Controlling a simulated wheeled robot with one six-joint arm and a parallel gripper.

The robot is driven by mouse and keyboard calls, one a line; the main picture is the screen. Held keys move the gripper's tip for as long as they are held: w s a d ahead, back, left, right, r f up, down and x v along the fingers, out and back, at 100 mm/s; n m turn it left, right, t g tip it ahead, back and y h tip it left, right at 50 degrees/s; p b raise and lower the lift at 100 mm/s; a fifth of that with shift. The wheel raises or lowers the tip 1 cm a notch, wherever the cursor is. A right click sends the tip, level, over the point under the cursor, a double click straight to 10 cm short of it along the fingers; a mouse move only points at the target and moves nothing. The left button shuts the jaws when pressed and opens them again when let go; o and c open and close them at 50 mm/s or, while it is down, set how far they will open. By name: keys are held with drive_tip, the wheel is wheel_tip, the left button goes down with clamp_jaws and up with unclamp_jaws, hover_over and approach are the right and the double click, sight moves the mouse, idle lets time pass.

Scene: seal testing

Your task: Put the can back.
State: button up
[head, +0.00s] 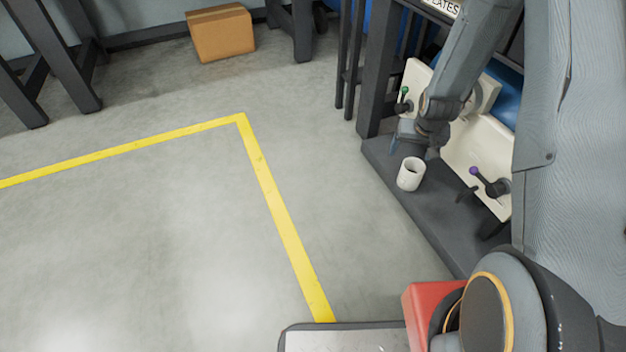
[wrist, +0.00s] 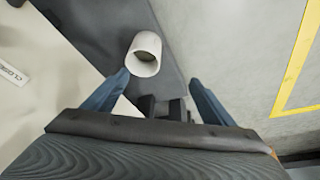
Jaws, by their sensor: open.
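A white can (head: 410,174), open at the top, stands upright on a dark grey ledge (head: 432,222) below cream panels in the head view. It also shows in the wrist view (wrist: 146,50), ahead of the fingers and nearer the left one. My gripper (wrist: 159,78) is open, with its two blue-grey fingers spread apart and nothing held between them. In the head view my gripper (head: 408,137) is just behind the can, partly hidden by my arm. I cannot tell whether the left finger touches the can.
A lever with a green knob (head: 404,91) and one with a purple knob (head: 474,171) stick out from the cream panels (head: 480,150). Dark posts (head: 372,70) rise behind the ledge. A cardboard box (head: 221,33) lies far back. The floor with the yellow line (head: 270,190) is clear.

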drive_tip(key=s+a+r+n+g+y, duration=0.1)
drive_tip(key=s+a+r+n, duration=0.1)
drive_tip(key=s+a+r, duration=0.4)
drive_tip(key=s+a+r+n, duration=0.1)
drive_tip(key=s+a+r, duration=0.1)
drive_tip(key=a+r, duration=0.65)
drive_tip(key=s+a+r+n+g+y, duration=0.15)
drive_tip(key=s+a+r, duration=0.3)
drive_tip(key=a, duration=0.55)
drive_tip(key=s+a+r+n, duration=0.1)
drive_tip(key=s+a+r, duration=0.1)
drive_tip(key=s, duration=0.6)
drive_tip(key=s+a+r+n+g, duration=0.1)
drive_tip(key=s+a+r+n, duration=0.1)
drive_tip(key=s+r, duration=0.3)
drive_tip(key=s+a+r+n, duration=0.2)
drive_tip(key=s+a+r, duration=0.1)
drive_tip(key=s, duration=0.9)
drive_tip(key=shift+s+a+r+g, duration=0.35)
drive_tip(key=shift+s+a+r, duration=0.05)
drive_tip(key=shift+r, duration=0.15)
drive_tip(key=shift+r, duration=0.2)
drive_tip(key=shift+d+r+p, duration=0.1)
drive_tip(key=shift+r+p, duration=0.6)
drive_tip(key=shift+p, duration=0.15)
drive_tip(key=shift+r+m+p, duration=0.35)
drive_tip(key=shift+r, duration=0.05)
